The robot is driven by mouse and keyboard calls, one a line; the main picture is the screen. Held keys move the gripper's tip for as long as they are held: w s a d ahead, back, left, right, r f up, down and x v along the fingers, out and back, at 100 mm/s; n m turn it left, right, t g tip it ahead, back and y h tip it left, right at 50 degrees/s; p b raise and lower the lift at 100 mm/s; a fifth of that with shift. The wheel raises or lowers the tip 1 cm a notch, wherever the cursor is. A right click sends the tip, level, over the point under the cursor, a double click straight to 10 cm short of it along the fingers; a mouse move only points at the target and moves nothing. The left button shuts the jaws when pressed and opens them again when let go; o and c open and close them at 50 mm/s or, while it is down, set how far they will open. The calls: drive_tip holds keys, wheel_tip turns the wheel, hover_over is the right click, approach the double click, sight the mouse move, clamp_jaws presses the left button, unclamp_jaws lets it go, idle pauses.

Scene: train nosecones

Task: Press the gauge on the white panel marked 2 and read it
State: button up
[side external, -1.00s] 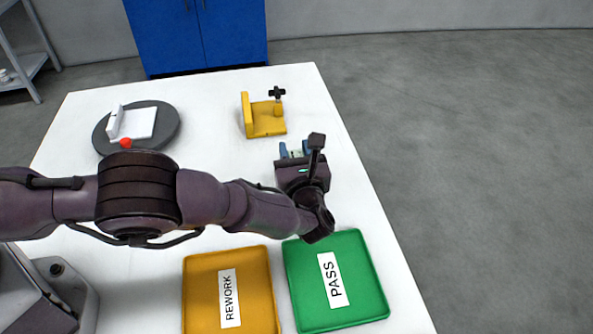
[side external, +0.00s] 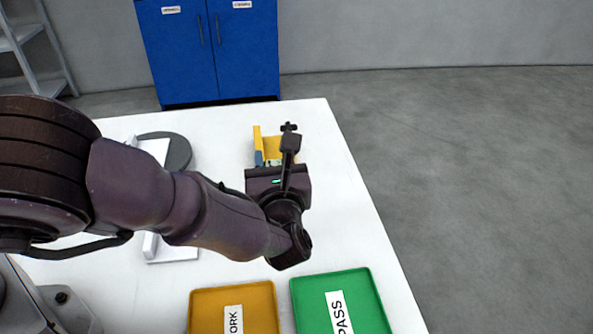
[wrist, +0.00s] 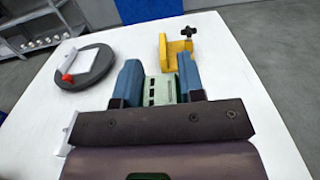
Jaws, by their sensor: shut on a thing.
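My gripper (wrist: 160,68) has two blue fingers shut on a pale green block (wrist: 160,91) with small slots and a darker green side. It is over the table, just in front of the yellow fixture (wrist: 173,46), which my gripper (side external: 268,163) partly covers in the side view. A white panel (wrist: 87,61) with an upright edge stands on a dark round disc (wrist: 102,70), with a red knob at its near side. Another white panel (side external: 172,254) lies nearer, partly behind my arm. No number 2 or gauge reading is legible.
An orange REWORK tray (side external: 208,305) and a green PASS tray (side external: 365,300) lie at the table's front. The yellow fixture carries a black knob (wrist: 188,31). A blue cabinet (side external: 210,55) stands behind the table. The table's right side is clear.

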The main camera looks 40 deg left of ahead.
drive_tip(key=s+a+r, duration=0.2)
drive_tip(key=s+r, duration=0.1)
drive_tip(key=s, duration=0.3)
drive_tip(key=w+a+f+n+g+y, duration=0.15)
drive_tip(key=a+n+g, duration=0.6)
drive_tip(key=a, duration=1.15)
drive_tip(key=w+a+n+g+y, duration=0.25)
drive_tip(key=a+n+g, duration=0.25)
drive_tip(key=a+g, duration=0.95)
drive_tip(key=shift+s+a+f+m+t+y, duration=0.1)
drive_tip(key=shift+a+f+t, duration=0.65)
drive_tip(key=shift+f, duration=0.25)
drive_tip(key=shift+s+a+f+m+t+y, duration=0.1)
drive_tip(key=shift+a+f+t, duration=0.65)
drive_tip(key=shift+f, duration=0.3)
drive_tip(key=shift+s+a+f+m+t+y, duration=0.1)
drive_tip(key=shift+a+f+t, duration=0.65)
drive_tip(key=shift+f, duration=0.25)
drive_tip(key=shift+d+f, duration=0.15)
drive_tip(key=shift+f, duration=0.45)
wheel_tip(320, 180, up, 7)
